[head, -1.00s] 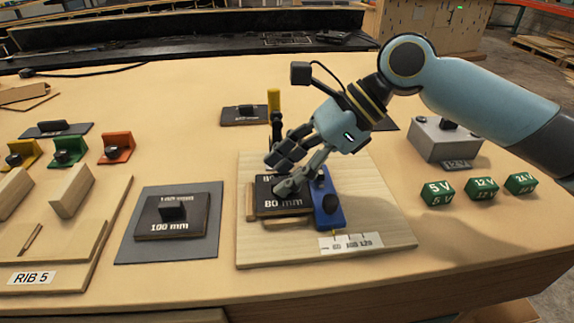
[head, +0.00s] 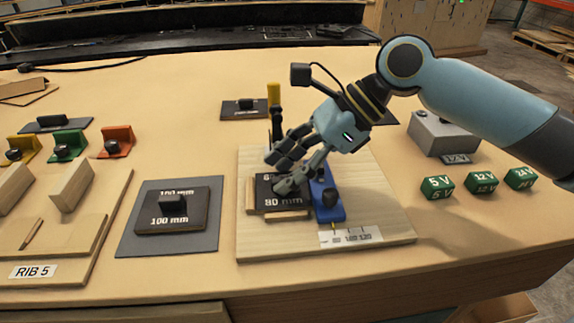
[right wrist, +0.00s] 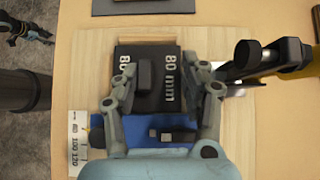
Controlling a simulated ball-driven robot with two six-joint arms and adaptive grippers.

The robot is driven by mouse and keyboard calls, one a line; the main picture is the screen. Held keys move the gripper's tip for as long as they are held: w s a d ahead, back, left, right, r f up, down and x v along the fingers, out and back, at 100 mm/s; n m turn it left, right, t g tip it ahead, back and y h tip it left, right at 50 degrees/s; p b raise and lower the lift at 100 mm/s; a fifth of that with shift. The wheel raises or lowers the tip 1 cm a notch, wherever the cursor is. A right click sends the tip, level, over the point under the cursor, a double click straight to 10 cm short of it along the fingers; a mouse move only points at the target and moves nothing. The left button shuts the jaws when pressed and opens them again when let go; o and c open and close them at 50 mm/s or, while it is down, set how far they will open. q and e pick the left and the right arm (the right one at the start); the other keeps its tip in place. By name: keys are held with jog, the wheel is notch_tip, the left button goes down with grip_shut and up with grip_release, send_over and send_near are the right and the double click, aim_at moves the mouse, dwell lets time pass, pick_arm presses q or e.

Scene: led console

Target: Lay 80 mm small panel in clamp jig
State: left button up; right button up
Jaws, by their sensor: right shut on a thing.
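The 80 mm small panel (head: 282,200) is a dark plate with white "80 mm" lettering and a raised grip block. It lies in the clamp jig (head: 385,215), a light wooden board with wooden stops, a blue slide (head: 328,205) and a scale label. In the right wrist view the panel (right wrist: 148,98) lies between the fingers, flat as far as I can see. My right gripper (head: 280,172) is shut on the panel from above and hides part of it. In the right wrist view my right gripper (right wrist: 163,85) straddles its grip block. My left gripper is not in view in the head view.
A 100 mm panel (head: 170,218) lies on a grey mat (head: 125,243) left of the jig. A yellow-handled toggle clamp (head: 274,95) stands behind the panel. Green voltage blocks (head: 437,187) and a grey box (head: 440,138) stand at right. Coloured brackets (head: 67,145) stand at left.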

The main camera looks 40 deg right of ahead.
jog(key=o, duration=1.2)
jog(key=v, duration=0.6)
jog(key=shift+d, duration=0.15)
jog(key=shift+s+d+r, duration=0.25)
jog(key=shift+d+r, duration=0.05)
jog(key=shift+r, duration=0.2)
